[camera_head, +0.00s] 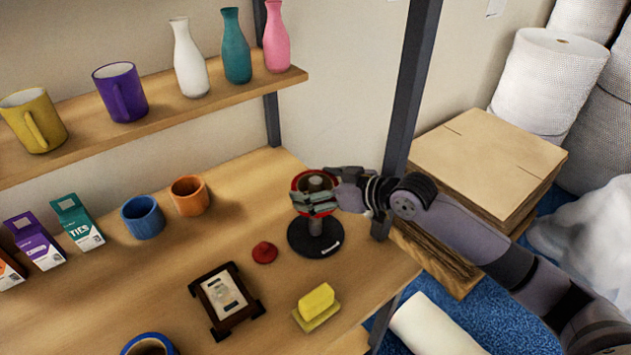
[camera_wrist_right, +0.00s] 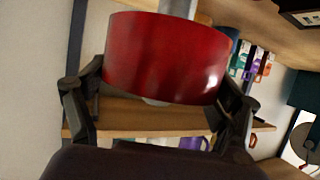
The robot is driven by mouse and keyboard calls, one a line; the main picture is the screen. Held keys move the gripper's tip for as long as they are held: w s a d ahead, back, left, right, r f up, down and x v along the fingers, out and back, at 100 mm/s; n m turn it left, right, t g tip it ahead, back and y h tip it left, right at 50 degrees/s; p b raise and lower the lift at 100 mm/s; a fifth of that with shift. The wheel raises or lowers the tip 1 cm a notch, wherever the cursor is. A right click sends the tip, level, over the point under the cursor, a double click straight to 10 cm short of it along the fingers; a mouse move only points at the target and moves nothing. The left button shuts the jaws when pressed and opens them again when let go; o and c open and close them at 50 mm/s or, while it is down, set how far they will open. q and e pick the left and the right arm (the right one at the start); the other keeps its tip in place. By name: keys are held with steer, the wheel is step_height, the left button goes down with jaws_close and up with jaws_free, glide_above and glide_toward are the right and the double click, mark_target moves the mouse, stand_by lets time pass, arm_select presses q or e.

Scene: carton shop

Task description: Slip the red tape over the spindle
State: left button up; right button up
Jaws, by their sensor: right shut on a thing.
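The red tape (camera_head: 298,181) is a ring held level around the upper part of the grey spindle (camera_head: 316,226), well above the spindle's round black base. In the right wrist view the red tape (camera_wrist_right: 168,58) fills the space between the fingers. The spindle (camera_wrist_right: 178,8) shows beyond the tape, and a small grey end shows at its near edge. My right gripper (camera_head: 318,195) is shut on the tape from the right side. Its fingers hide part of the tape's rim in the head view. My left gripper is not in view.
Near the base are a dark red knob-like piece (camera_head: 264,252), a yellow block on a dish (camera_head: 317,300) and a dark framed stand (camera_head: 226,300). A dark upright post (camera_head: 408,90) rises close behind my right wrist.

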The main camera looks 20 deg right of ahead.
mark_target(321, 219)
steer(key=shift+f+b, duration=3.15)
steer(key=shift+f, duration=2.05)
steer(key=o, duration=1.2)
steer(key=shift+c, duration=0.2)
step_height(321, 219, up, 10)
steer(key=p, duration=0.9)
